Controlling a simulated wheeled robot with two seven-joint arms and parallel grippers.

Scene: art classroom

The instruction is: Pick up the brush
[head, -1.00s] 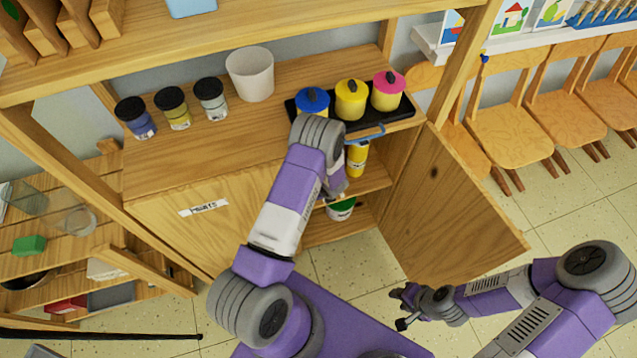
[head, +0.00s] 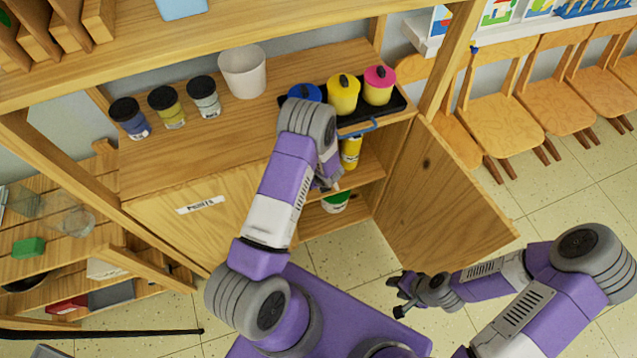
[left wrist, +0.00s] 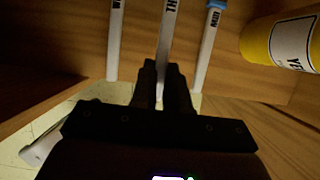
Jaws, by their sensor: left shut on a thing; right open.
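In the left wrist view, three slim white handles stand side by side, with dark lettering. The middle one, the brush (left wrist: 169,30) lettered "TH", runs between the fingers of my left gripper (left wrist: 164,68). The gripper is shut on it. Another handle (left wrist: 116,40) is to its left, and one with a blue band lettered "MID" (left wrist: 208,45) is to its right, both apart from the fingers. The brush heads are out of sight. In the head view my left gripper (head: 330,180) is inside the open cabinet, partly hidden by its wrist. My right gripper (head: 401,294) is open and empty, low over the floor.
A yellow jar (left wrist: 288,43) is right of the handles. A jar with a green lid (head: 336,202) stands on the lower shelf. The open cabinet door (head: 440,200) is right of my left arm. Above, a black tray (head: 391,106) holds three lidded pots.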

